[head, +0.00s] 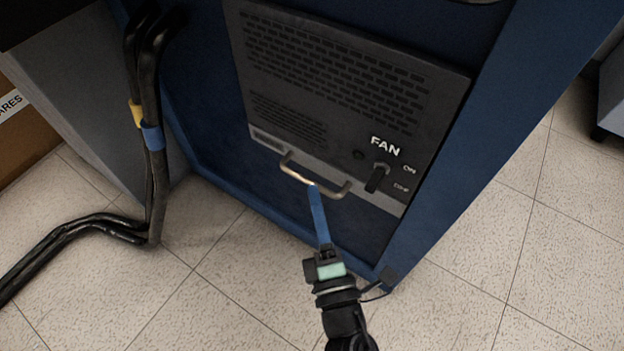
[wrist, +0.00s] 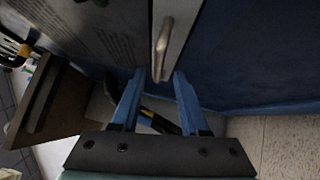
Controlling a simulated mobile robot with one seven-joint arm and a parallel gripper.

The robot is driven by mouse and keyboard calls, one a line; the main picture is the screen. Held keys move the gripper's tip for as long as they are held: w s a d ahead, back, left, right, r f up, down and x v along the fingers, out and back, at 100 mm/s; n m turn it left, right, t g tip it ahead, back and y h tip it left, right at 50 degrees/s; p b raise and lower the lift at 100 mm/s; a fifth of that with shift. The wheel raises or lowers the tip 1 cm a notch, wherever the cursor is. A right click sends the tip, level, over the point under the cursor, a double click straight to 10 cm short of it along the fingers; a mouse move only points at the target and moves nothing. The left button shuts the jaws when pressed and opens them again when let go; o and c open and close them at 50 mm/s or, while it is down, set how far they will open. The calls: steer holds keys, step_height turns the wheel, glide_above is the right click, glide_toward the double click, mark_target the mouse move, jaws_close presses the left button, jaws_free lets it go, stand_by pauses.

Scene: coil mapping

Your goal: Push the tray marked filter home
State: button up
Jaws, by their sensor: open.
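A dark grey tray front marked FAN (head: 345,85) sits in the lower part of a blue cabinet, with vent slots, a black switch and a metal bar handle (head: 312,178) along its lower edge. I see no tray marked filter. My gripper (head: 313,187) has its blue fingers pointing up at the handle. In the wrist view the two fingers of my gripper (wrist: 160,78) are apart, and the near end of the handle (wrist: 163,47) shows between their tips. I cannot tell whether either finger touches it. Nothing is held.
The blue cabinet frame (head: 500,130) borders the tray on the right. Thick black cables (head: 152,130) with yellow and blue bands hang at the left and run over the floor. A brown box (head: 25,125) stands at the far left. The tiled floor (head: 480,260) is clear at the right.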

steer(key=s+d+p, duration=0.1)
steer(key=s+p, duration=0.1)
steer(key=s, duration=0.5)
steer(key=shift+s+f, duration=0.25)
steer(key=shift+f, duration=0.2)
steer(key=shift+s, duration=0.1)
